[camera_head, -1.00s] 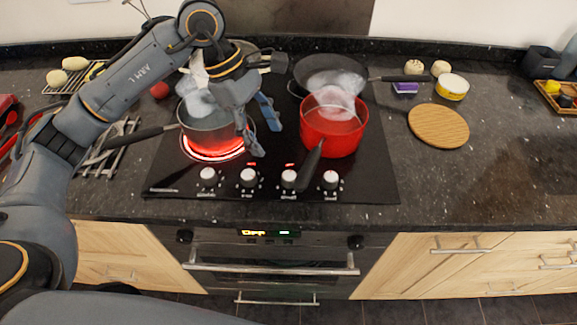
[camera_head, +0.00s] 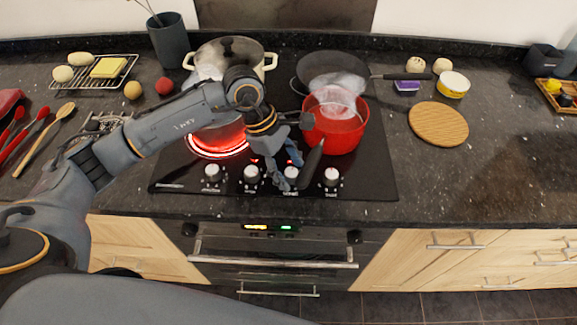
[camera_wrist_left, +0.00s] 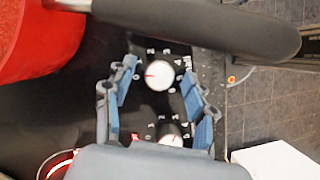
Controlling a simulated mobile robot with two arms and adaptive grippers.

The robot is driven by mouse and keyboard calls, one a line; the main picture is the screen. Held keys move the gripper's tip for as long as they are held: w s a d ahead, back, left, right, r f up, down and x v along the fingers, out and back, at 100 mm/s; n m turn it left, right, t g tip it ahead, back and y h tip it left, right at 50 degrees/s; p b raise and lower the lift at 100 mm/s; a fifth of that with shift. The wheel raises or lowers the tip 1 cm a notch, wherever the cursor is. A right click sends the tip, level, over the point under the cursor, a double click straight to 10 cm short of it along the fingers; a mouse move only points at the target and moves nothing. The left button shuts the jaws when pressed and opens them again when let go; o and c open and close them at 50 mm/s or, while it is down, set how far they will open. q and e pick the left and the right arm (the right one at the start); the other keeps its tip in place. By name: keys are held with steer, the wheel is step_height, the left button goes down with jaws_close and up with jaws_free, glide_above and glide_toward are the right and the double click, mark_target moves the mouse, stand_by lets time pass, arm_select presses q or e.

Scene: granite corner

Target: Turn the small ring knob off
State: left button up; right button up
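Several silver knobs stand in a row on the front of the black hob (camera_head: 365,185). They include a far-left knob (camera_head: 212,173), a second knob (camera_head: 251,175), a third knob (camera_head: 291,175) and a far-right knob (camera_head: 332,177). I cannot tell by label which one is for the small ring. My left gripper (camera_head: 291,168) is over the third knob. In the left wrist view the gripper (camera_wrist_left: 160,78) is open, with a white-faced knob (camera_wrist_left: 159,75) between its blue fingers. Another knob (camera_wrist_left: 172,138) is partly hidden by the gripper's body. My right gripper is not in view.
The red pot (camera_head: 336,135) steams on the hob, its black handle (camera_wrist_left: 210,25) close beside the gripper. A glowing ring (camera_head: 215,148) lies left, its pan mostly hidden by my arm. A cream pot (camera_head: 230,52) and dark pan (camera_head: 335,65) stand behind.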

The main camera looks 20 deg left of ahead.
arm_select(q)
steer(key=c, duration=1.1)
steer(key=shift+f+n+t+b, duration=0.3)
steer(key=shift+n+b, duration=0.4)
steer(key=shift+b, duration=0.4)
steer(key=shift+s+r+n+t+b, duration=0.1)
steer(key=shift+r+n+t+b, duration=0.3)
steer(key=shift+n, duration=0.3)
steer(key=shift+f, duration=0.1)
steer(key=o, duration=1.1)
steer(key=shift+o, duration=0.2)
steer(key=v, duration=1.2)
